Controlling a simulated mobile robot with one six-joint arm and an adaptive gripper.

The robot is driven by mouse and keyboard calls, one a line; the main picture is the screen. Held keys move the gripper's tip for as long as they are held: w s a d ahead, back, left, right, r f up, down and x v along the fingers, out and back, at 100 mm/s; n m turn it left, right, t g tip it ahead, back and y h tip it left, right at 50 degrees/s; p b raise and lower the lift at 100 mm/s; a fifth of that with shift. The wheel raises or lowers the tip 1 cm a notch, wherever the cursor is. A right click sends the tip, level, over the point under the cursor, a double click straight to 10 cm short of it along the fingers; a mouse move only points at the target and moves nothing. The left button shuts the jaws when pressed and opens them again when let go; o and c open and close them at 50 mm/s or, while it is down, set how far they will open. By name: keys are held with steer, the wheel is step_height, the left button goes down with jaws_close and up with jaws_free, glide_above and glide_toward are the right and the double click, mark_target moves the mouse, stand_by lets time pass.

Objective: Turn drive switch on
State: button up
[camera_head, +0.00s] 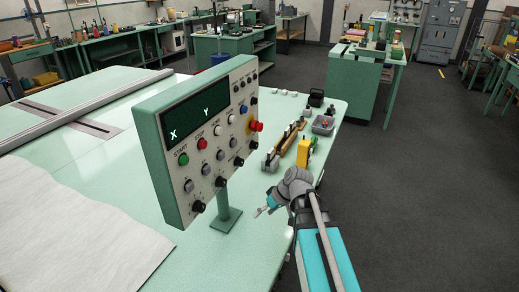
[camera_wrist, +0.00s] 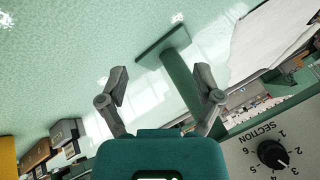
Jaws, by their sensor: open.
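A green control panel (camera_head: 153,130) with a pale face stands on a post (camera_head: 223,203) on the light green table in the head view. Its face carries a dark X/Y display (camera_head: 197,118), a green START button (camera_head: 183,159), a red STOP button (camera_head: 202,143), a red emergency knob (camera_head: 256,126) and several small knobs. No label reading "drive" is legible. My gripper (camera_head: 265,208) is right of the post and below the panel, apart from it. In the wrist view my gripper (camera_wrist: 163,84) is open and empty. A black SECTION dial (camera_wrist: 272,154) shows there at lower right, upside down.
White cloth (camera_head: 60,235) lies on the table (camera_head: 110,165) at left, with a metal rail (camera_head: 90,110) behind. A yellow object (camera_head: 303,151), a wooden strip (camera_head: 285,140) and a grey tray (camera_head: 323,124) sit near the table's right edge. Open floor lies to the right.

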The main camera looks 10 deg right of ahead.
steer(key=w+d+r+n+t+y+b, duration=0.1)
steer(key=w+d+r+n+t+y, duration=0.3)
steer(key=w, duration=0.4)
steer(key=n+t+y+b, duration=0.2)
steer(key=t+y, duration=0.2)
steer(key=t, duration=0.1)
glide_toward(257, 146)
steer(key=v, duration=0.4)
steer(key=shift+w+d, duration=0.1)
steer(key=shift+w, duration=0.1)
steer(key=shift+x, duration=6.95)
steer(key=shift+s, duration=0.15)
